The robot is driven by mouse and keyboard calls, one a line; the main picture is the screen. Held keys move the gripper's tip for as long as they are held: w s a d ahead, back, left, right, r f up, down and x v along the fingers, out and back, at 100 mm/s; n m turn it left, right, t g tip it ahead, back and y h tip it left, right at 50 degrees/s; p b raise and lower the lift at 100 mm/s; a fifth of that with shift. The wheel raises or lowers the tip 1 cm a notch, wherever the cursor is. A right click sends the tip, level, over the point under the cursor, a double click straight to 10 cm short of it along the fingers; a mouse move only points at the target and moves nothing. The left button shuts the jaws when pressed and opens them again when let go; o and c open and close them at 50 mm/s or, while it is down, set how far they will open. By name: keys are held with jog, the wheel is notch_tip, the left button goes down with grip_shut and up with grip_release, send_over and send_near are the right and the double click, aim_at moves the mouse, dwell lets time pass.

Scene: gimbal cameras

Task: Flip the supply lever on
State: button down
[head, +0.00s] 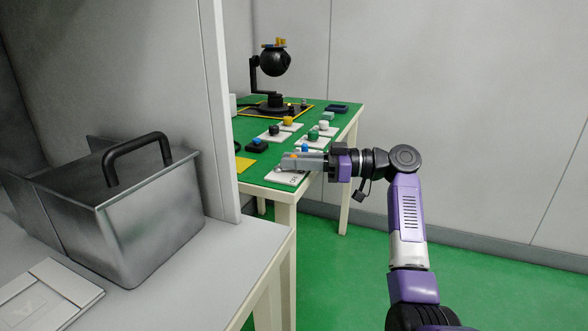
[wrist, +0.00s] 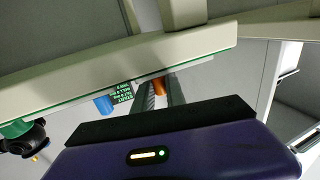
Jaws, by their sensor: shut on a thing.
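My gripper (head: 287,160) reaches in from the right over the near end of the green-topped table (head: 258,174). Its fingers are above a white plate (head: 283,178) at the table's front edge. In the wrist view the two fingers (wrist: 162,92) are shut on an orange part (wrist: 159,86), which I take to be the supply lever. A small orange spot also shows at the fingertips in the head view. The fingers cover most of the lever, so its angle cannot be told.
Blue (head: 256,142), yellow (head: 288,120) and green (head: 313,134) knobs stand close beyond the gripper. A black gimbal ball (head: 275,61) stands at the back. A grey partition (head: 222,110) and a metal bin (head: 125,220) are at left. The floor at right is clear.

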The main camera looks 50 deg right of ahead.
jog(key=shift+w+f+n+g+y, duration=0.15)
jog(key=shift+n+g+y, duration=0.15)
jog(key=shift+g+y, duration=0.15)
jog(key=c, duration=1.4)
grip_release()
jog(key=shift+o, duration=0.2)
jog(key=p+v, duration=0.1)
jog(key=v, duration=0.6)
jog(key=shift+s+d+p, duration=0.25)
jog(key=shift+s+p, duration=0.05)
jog(key=shift+p, duration=0.1)
